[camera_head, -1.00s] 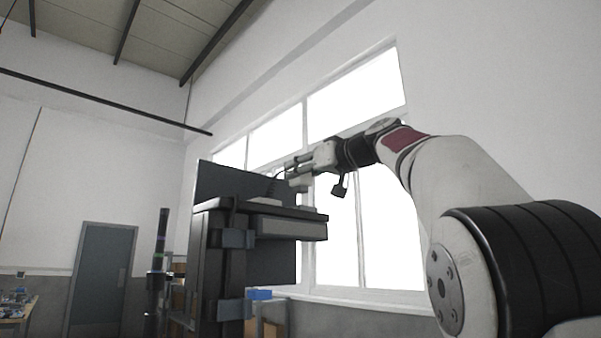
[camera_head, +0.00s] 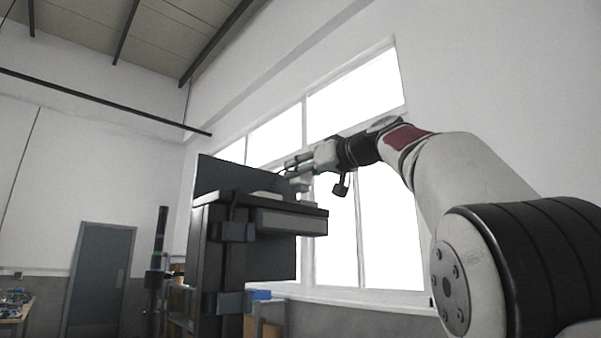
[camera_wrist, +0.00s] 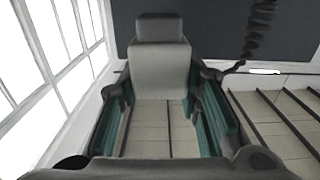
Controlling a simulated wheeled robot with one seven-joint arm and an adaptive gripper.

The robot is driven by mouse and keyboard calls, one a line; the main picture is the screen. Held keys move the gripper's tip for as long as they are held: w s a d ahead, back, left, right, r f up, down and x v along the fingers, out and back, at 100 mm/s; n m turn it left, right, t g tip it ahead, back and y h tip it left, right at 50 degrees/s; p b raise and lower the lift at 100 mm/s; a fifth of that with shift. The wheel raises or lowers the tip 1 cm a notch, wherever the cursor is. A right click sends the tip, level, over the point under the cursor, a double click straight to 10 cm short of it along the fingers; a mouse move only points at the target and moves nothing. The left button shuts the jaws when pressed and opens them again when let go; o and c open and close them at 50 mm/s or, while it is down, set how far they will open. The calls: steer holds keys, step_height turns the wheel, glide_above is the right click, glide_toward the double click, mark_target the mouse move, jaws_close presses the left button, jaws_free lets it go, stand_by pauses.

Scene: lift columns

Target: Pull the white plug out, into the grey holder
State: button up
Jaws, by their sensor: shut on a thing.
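The white plug (camera_wrist: 160,72) shows as a pale block between the teal-padded fingers of my gripper (camera_wrist: 163,118) in the wrist view. My gripper is shut on it. In the head view the plug (camera_head: 300,184) hangs under my gripper (camera_head: 293,170), over the right part of the dark column's top. A small black coiled cable (camera_wrist: 262,25) shows to the right of the plug in the wrist view. A pale low piece (camera_head: 265,195) lies on the column top; I cannot tell if it is the grey holder or a socket.
The dark column (camera_head: 218,265) has a dark upright panel (camera_head: 235,176) behind its top and a grey box (camera_head: 288,223) under its top edge. Bright windows (camera_head: 385,230) stand behind. A thin black post (camera_head: 160,245) stands to the left. Open air surrounds my gripper's right side.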

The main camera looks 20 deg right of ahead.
mark_target(307, 183)
steer(key=shift+f+b, duration=1.75)
steer(key=shift+b, duration=0.4)
stand_by(1.0)
steer(key=o, duration=1.8)
steer(key=shift+r, duration=0.1)
steer(key=shift+r+p, duration=3.4)
steer(key=shift+p, duration=1.15)
